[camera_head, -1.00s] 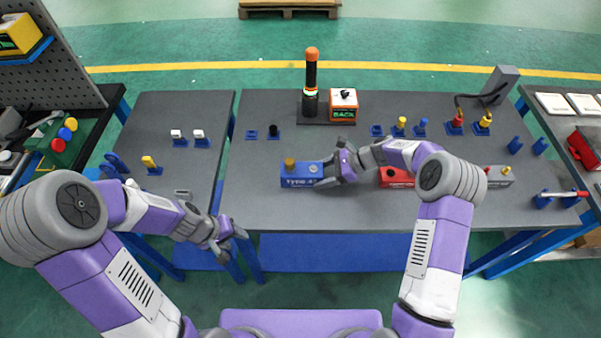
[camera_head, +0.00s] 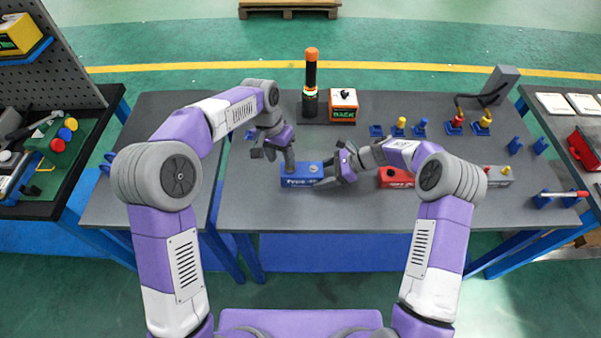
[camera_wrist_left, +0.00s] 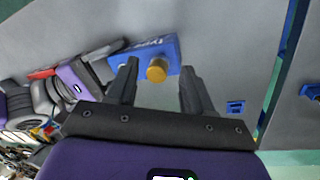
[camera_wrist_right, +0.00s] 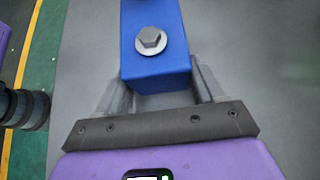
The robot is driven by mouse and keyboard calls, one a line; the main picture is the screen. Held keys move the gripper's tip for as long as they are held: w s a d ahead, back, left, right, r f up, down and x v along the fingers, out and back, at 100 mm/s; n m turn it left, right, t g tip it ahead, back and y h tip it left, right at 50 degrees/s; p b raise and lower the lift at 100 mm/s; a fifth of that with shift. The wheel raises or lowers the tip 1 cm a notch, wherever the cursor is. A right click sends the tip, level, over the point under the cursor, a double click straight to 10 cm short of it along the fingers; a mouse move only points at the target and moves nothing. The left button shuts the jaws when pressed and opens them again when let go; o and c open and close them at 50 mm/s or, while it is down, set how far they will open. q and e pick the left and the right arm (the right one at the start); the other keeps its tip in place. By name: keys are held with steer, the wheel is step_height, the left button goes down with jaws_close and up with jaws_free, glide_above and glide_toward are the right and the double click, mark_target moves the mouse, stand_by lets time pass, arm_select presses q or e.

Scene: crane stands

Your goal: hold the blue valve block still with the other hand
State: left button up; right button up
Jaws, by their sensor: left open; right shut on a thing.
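The blue valve block (camera_head: 300,181) lies on the grey table near its middle. It also shows in the left wrist view (camera_wrist_left: 168,47), with a yellow knob (camera_wrist_left: 157,70) on it, and in the right wrist view (camera_wrist_right: 155,62), with a hex bolt and washer on top. My right gripper (camera_head: 332,178) is shut on the block's right end; its fingers (camera_wrist_right: 155,85) flank that end. My left gripper (camera_head: 272,155) is open above the block's left end. In the left wrist view its fingers (camera_wrist_left: 157,78) are apart, with the yellow knob seen between them.
A red block (camera_head: 396,178) lies right of my right gripper. A black and orange post (camera_head: 311,85) and an orange box (camera_head: 343,107) stand behind.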

arm_select(q)
steer(key=r, duration=0.1)
steer(key=w+d+r+y, duration=0.2)
steer(key=r, duration=0.1)
steer(key=shift+w+d+m, duration=0.15)
steer(key=shift+w+m, duration=0.05)
steer(key=shift+m, duration=0.1)
steer(key=shift+f, duration=4.4)
steer(key=shift+c, duration=0.3)
jaws_close()
steer(key=shift+r, duration=0.15)
steer(key=n, duration=0.2)
steer(key=shift+n, duration=1.6)
